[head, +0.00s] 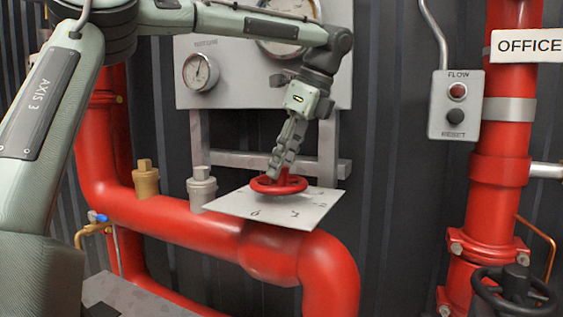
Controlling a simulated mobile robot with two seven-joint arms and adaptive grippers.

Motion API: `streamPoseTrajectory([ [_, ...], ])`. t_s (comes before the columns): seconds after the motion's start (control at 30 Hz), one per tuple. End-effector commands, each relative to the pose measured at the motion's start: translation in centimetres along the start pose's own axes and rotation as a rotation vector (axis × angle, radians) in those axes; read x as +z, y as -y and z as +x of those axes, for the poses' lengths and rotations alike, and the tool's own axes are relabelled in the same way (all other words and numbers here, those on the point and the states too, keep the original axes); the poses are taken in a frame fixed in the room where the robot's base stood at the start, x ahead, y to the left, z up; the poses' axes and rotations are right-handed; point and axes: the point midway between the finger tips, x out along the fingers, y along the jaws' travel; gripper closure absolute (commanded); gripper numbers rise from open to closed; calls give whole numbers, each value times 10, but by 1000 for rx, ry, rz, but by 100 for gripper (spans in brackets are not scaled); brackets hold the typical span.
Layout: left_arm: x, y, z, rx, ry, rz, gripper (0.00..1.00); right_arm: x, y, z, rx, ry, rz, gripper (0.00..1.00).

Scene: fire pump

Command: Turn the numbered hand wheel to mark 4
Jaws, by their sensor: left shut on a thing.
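The red hand wheel (264,185) sits above a tilted white plate (310,212) with dark numbers, on top of the large red pipe. A number that looks like a 6 or 9 shows near the plate's front edge; the other marks are too small to read surely. My left gripper (279,174) comes down from above and is shut on the wheel, its fingers at the rim and hiding part of the wheel. I cannot tell which mark the wheel points to. My right gripper is not in view.
A grey panel with gauges (201,72) stands behind my left arm. Brass (146,182) and grey (201,190) fittings rise from the pipe left of the plate. A flow/reset box (455,105), a red riser (500,190) and a black hand wheel (510,292) are at right.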

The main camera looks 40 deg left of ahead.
Motion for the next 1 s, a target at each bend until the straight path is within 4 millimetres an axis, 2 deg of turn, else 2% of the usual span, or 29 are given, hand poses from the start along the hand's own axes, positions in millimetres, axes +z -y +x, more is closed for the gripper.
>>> streamPoseTrajectory([
  [0.1, 0, 1, 0, 32, 1, -82, 100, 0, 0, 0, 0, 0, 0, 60],
  [0.4, 1, 2, 0, 42, 0, -109, 100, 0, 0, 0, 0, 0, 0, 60],
  [0.47, 1, 2, 0, 72, 1, -179, 100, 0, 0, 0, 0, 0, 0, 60],
  [0.6, 2, 5, 1, 190, 0, -459, 100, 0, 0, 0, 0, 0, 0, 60],
  [0.73, 3, 6, 1, 273, -1, -663, 100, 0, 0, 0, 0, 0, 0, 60],
  [0.83, 3, 6, 1, 300, -1, -727, 100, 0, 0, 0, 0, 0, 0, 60],
  [1.0, 3, 6, 1, 301, 0, -734, 100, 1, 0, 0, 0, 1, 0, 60],
])
